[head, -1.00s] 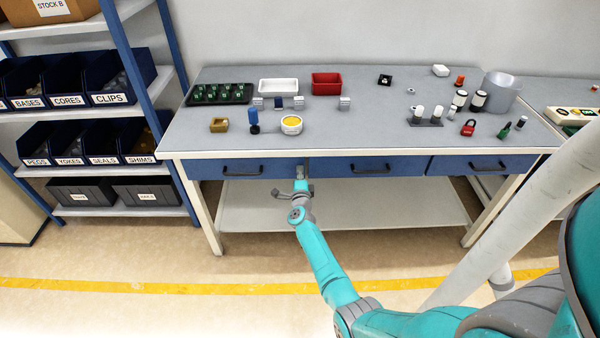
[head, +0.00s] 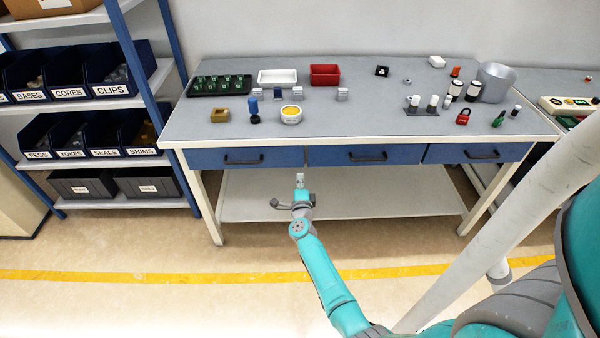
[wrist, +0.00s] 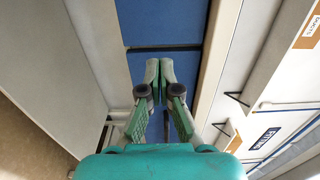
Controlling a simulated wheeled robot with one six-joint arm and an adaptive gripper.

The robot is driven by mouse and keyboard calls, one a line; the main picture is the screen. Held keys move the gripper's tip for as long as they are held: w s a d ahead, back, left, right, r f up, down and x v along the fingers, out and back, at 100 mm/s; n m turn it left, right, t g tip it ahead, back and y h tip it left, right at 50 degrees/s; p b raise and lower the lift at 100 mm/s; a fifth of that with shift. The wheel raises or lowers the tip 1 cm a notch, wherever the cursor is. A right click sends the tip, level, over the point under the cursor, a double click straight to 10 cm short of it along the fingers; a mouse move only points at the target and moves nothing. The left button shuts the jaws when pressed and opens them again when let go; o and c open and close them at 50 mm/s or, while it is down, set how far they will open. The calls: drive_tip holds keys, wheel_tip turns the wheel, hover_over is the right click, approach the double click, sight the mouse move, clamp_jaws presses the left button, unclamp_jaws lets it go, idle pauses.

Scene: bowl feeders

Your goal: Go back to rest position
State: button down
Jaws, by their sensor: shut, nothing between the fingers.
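My gripper (head: 300,178) is in front of the workbench (head: 350,142), just below the drawer fronts in the head view, near the gap between the left and middle drawers. In the wrist view my gripper (wrist: 152,72) has its green fingers together at the tips, with nothing between them. Blue drawer fronts (wrist: 160,22) with a dark handle show beyond the fingers. The gripper looks apart from the bench, but the exact distance is hard to tell.
On the benchtop stand a red bin (head: 325,75), a white tray (head: 277,77), a green-filled tray (head: 220,86) and a grey bowl (head: 496,83). A shelf of labelled blue bins (head: 110,75) stands at the left. The floor in front (head: 150,245) is clear.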

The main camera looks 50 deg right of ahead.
drive_tip(key=shift+v, duration=1.95)
